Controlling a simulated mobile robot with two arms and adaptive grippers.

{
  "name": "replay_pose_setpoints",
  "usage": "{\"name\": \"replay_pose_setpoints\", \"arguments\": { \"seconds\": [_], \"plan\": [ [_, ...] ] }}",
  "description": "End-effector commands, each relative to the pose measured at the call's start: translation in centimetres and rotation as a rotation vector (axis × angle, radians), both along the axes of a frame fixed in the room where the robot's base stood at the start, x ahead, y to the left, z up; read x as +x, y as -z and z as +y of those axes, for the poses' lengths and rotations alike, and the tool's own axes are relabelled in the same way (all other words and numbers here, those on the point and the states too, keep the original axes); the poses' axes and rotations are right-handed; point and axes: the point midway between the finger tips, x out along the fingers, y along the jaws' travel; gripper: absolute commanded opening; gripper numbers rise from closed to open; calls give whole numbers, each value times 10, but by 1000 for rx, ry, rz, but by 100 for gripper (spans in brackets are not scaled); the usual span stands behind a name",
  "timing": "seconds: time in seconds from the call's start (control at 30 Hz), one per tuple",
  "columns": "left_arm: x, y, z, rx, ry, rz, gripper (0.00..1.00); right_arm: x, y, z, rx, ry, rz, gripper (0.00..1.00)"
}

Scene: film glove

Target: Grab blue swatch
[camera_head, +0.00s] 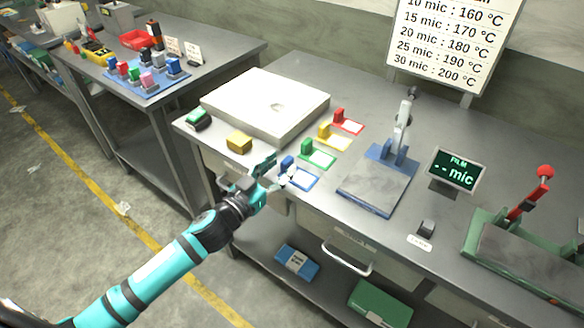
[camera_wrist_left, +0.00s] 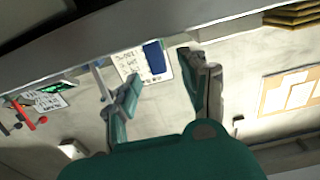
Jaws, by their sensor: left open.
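The blue swatch (camera_head: 288,163) is a small upright blue block on the grey bench, at the near end of a row of coloured swatches, by a blue-edged white card (camera_head: 304,180). My left gripper (camera_head: 279,172) is open at the bench's front edge, its fingertips close beside the blue swatch. In the left wrist view, which is upside down, the blue swatch (camera_wrist_left: 154,56) shows in the gap between the two open fingers (camera_wrist_left: 155,68). I cannot tell whether a finger touches it. Part of its card is hidden by the gripper. My right gripper is not in view.
Green (camera_head: 306,147), yellow (camera_head: 324,128) and red (camera_head: 339,115) swatches stand behind the blue one. A white slab (camera_head: 265,104), a yellow block (camera_head: 239,141) and a blue-grey press (camera_head: 376,187) are nearby. A drawer handle (camera_head: 347,262) sticks out below.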

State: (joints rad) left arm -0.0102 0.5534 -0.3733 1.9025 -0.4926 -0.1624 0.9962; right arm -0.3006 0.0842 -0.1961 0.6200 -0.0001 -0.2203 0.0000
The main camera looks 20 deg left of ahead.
Motion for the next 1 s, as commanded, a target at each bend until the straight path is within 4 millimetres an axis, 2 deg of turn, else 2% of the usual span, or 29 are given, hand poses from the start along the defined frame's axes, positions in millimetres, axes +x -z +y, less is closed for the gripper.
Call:
{"name": "replay_pose_setpoints", "arguments": {
  "seconds": [0.03, 0.2, 0.5, 0.83, 1.0],
  "plan": [
    [10, -3, -3, 0, -2, -3, 44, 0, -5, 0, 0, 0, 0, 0],
    [29, 0, -10, -2, 0, -2, 44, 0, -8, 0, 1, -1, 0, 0],
    [33, 1, -12, 0, 0, -1, 43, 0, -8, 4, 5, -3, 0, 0],
    [32, 1, -12, 0, 0, -1, 0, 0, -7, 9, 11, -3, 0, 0],
    [32, 1, -12, 0, 0, -1, 0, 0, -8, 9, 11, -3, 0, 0]
  ]
}}
